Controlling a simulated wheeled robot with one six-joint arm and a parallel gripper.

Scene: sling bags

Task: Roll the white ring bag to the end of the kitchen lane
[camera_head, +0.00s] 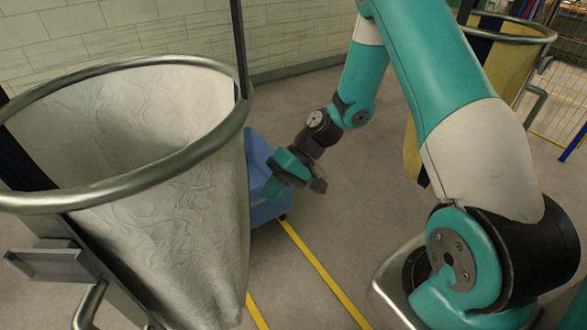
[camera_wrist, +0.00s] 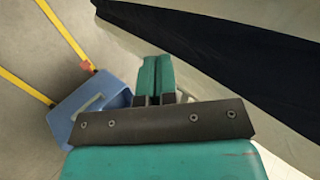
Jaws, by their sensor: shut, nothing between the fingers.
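The white ring bag (camera_head: 190,220) hangs open from a round metal ring on a stand, large at the left of the head view. Its inside looks empty as far as I see. My gripper (camera_head: 274,187) is to the right of the bag in the picture, pointing down and left, with no visible hold on it. In the wrist view the teal fingers of my gripper (camera_wrist: 156,80) are together with nothing between them. A pale surface with a dark band (camera_wrist: 240,60) fills the right of the wrist view; I cannot tell which bag it belongs to.
A blue bin (camera_head: 262,180) stands on the floor behind the bag and my gripper; it also shows in the wrist view (camera_wrist: 85,110). Yellow floor lines (camera_head: 315,262) run past it. A yellow ring bag (camera_head: 508,65) stands at the upper right. Grey floor is clear between.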

